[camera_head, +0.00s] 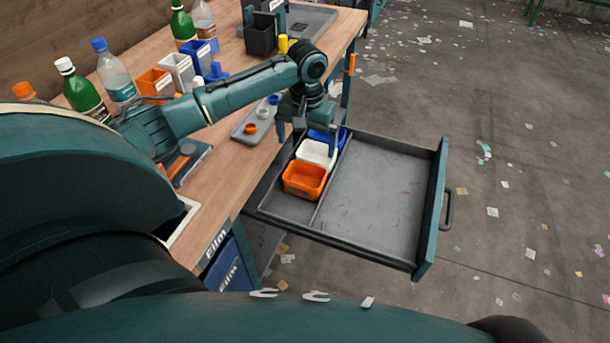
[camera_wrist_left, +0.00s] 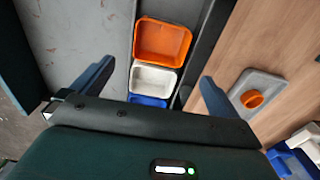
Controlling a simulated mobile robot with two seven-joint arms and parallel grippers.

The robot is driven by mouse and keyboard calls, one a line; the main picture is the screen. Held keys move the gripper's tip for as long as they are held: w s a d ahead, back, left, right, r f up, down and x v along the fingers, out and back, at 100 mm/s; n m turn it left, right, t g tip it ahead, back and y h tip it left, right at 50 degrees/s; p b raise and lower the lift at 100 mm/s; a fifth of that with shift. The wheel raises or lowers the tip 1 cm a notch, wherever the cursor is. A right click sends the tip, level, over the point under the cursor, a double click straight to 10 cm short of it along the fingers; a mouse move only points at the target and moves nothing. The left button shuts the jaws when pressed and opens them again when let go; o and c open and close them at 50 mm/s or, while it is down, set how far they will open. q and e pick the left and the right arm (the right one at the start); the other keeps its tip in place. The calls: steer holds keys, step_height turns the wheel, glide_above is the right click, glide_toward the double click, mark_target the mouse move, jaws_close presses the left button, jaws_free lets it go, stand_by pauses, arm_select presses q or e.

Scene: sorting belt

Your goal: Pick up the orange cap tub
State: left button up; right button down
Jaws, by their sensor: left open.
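The orange cap tub (camera_head: 302,186) sits in the left compartment of the open drawer, at the near end of a row with a white tub (camera_head: 316,151) and a blue tub (camera_head: 322,137). The orange tub (camera_wrist_left: 163,40) also shows in the left wrist view, looking empty, beyond the white tub (camera_wrist_left: 153,78) and blue tub (camera_wrist_left: 148,101). My left gripper (camera_head: 307,138) is open and empty above the row, nearer the white and blue tubs than the orange one. In the wrist view its fingers (camera_wrist_left: 154,84) stand wide apart on either side of the row. My right gripper is not in view.
The open drawer (camera_head: 375,200) has a wide empty right compartment and a raised divider beside the tubs. On the bench (camera_head: 222,165) are a grey tray (camera_head: 245,131) with small caps, several bottles and small bins, including another orange bin (camera_head: 155,83).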

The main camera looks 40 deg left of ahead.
mark_target(305, 168)
arm_select(q)
steer(key=shift+s+f+b, duration=0.15)
steer(key=shift+f, duration=2.2)
steer(key=shift+s+f+b, duration=0.1)
steer(key=shift+f+b, duration=0.05)
steer(key=shift+f, duration=2.15)
steer(key=c, duration=0.9)
